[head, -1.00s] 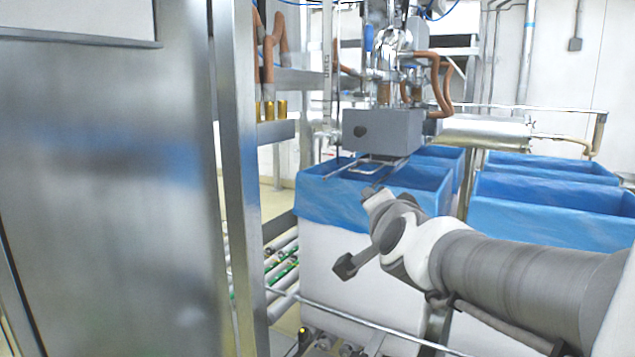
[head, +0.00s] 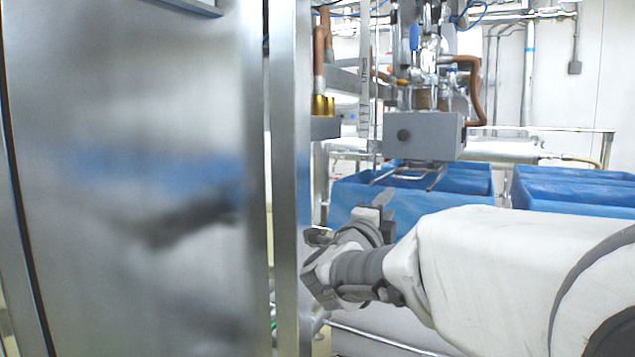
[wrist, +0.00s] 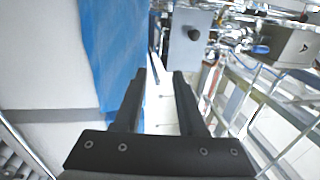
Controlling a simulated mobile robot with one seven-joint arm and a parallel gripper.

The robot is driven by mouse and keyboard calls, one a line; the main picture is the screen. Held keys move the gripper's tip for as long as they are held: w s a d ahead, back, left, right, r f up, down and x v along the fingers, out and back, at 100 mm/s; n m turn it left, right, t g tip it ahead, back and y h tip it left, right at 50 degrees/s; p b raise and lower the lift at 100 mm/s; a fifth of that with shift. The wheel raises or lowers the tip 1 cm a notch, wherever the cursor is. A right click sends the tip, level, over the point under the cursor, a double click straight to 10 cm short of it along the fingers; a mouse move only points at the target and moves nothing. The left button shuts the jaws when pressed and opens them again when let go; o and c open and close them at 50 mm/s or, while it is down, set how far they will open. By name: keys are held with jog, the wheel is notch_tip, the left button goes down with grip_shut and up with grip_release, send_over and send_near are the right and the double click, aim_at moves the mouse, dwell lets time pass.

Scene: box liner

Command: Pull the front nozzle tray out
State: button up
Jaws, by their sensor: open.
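A grey box-shaped part with a dark round knob (head: 423,136) hangs under the nozzles and pipes, above the blue-lined boxes. It looks like the front nozzle tray, but I cannot be sure. Thin metal bars (head: 412,172) stick out below it. A grey block with a dark knob also shows at the top of the wrist view (wrist: 188,36). My gripper (head: 378,206) is below and left of the part in the head view, apart from it. In the wrist view, my gripper (wrist: 160,75) is open, with nothing between its fingers.
A large steel panel (head: 130,170) and upright post (head: 290,180) stand close at left, beside my gripper. Blue-lined boxes (head: 575,190) stand behind and right of my arm. In the wrist view, blue liner (wrist: 112,45) lies left of the fingers. Another grey block (wrist: 290,46) shows at right.

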aim_at(409, 178)
jog(key=x, duration=1.7)
jog(key=shift+d+r, duration=0.1)
jog(key=shift+d, duration=0.05)
grip_shut()
jog(key=shift+b, duration=0.3)
dwell(0.5)
